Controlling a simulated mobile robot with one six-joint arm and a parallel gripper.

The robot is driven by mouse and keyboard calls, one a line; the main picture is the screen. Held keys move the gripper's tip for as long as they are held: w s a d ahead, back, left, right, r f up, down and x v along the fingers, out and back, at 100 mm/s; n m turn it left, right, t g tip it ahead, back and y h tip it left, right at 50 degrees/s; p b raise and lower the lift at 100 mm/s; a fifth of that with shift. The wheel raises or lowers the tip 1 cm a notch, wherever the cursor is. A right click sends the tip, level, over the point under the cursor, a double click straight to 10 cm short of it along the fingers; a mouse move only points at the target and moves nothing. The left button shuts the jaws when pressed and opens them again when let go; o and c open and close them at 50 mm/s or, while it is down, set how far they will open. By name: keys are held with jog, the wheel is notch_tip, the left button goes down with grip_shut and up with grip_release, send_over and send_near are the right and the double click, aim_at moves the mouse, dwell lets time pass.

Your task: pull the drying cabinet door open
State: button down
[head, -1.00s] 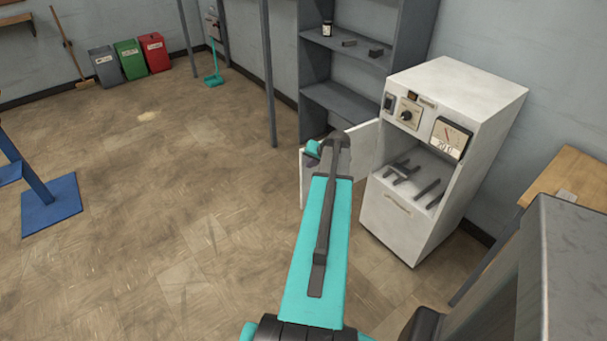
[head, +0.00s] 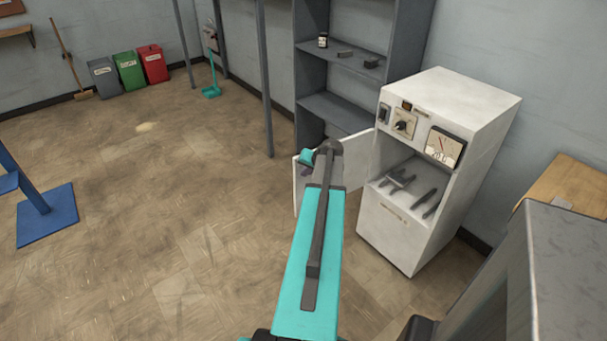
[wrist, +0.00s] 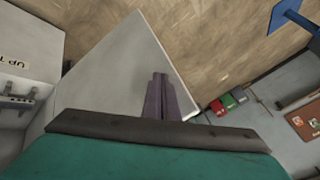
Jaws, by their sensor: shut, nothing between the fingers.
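The white drying cabinet (head: 395,235) stands against the right wall, with dark tools visible in its open compartment. Its door (head: 359,160) stands swung out to the left, well away from the front. In the wrist view the door (wrist: 110,75) is a pale panel, and the cabinet body (wrist: 35,30) is at left. My gripper (wrist: 160,77) is shut and empty, its purple fingers overlapping the door near its right edge. I cannot tell whether they touch it. In the head view my arm hides most of the gripper and part of the door.
A grey shelf unit (head: 313,60) stands behind the door. A wooden-topped table (head: 565,185) is right of the cabinet. A blue stand (head: 47,215) is at far left, with grey, green and red bins (head: 128,70) by the back wall. The middle floor is clear.

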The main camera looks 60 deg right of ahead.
jog(key=s+a+r+b, duration=0.2)
jog(key=s+a+r, duration=0.3)
jog(key=a+r, duration=0.2)
jog(key=shift+a+r, duration=0.2)
jog(key=shift+r, duration=0.35)
jog(key=shift+w, duration=0.1)
dwell(0.5)
